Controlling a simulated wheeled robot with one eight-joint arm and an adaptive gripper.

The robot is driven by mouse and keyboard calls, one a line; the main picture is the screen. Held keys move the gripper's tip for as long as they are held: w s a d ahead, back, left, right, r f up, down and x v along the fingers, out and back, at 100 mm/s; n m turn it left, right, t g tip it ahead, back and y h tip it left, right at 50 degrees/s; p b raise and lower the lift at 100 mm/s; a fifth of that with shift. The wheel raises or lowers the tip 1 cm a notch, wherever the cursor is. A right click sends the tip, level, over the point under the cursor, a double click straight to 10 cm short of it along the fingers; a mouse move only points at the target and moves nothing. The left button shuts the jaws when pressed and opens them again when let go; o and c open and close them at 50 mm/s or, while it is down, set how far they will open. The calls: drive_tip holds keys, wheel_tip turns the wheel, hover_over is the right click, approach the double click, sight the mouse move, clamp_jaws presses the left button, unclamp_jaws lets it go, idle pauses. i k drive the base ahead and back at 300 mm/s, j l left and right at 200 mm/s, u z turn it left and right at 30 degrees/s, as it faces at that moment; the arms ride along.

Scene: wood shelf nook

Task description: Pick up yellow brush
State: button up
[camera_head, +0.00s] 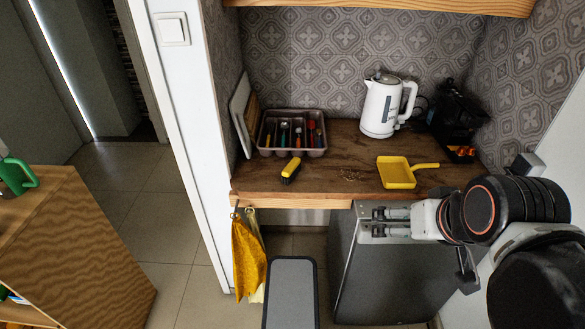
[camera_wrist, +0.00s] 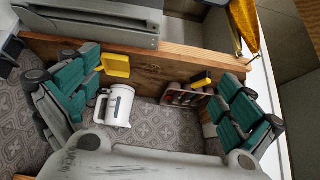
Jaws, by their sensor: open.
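The yellow brush (camera_head: 291,170) with dark bristles lies near the front edge of the wooden counter (camera_head: 335,181), left of centre, just in front of the cutlery tray. It also shows in the wrist view (camera_wrist: 202,82), where the scene appears upside down, left of the right-hand finger. My gripper (camera_head: 378,222) is at the counter's front edge, to the right of the brush and apart from it. In the wrist view its teal-padded fingers (camera_wrist: 160,100) are spread wide with nothing held between them.
A yellow dustpan (camera_head: 396,173) lies on the counter right of the brush. A white kettle (camera_head: 381,108) and a black machine (camera_head: 456,120) stand behind. A cutlery tray (camera_head: 292,149) sits at back left. Yellow cloth (camera_head: 247,260) hangs below the counter edge. Mid-counter is mostly free.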

sight(290, 172)
drive_tip(key=i+l+u, duration=0.25)
drive_tip(key=l+u, duration=0.25)
drive_tip(key=i+l+u, duration=0.1)
drive_tip(key=l+u, duration=0.15)
drive_tip(key=i+l+u, duration=0.3)
drive_tip(key=u, duration=0.15)
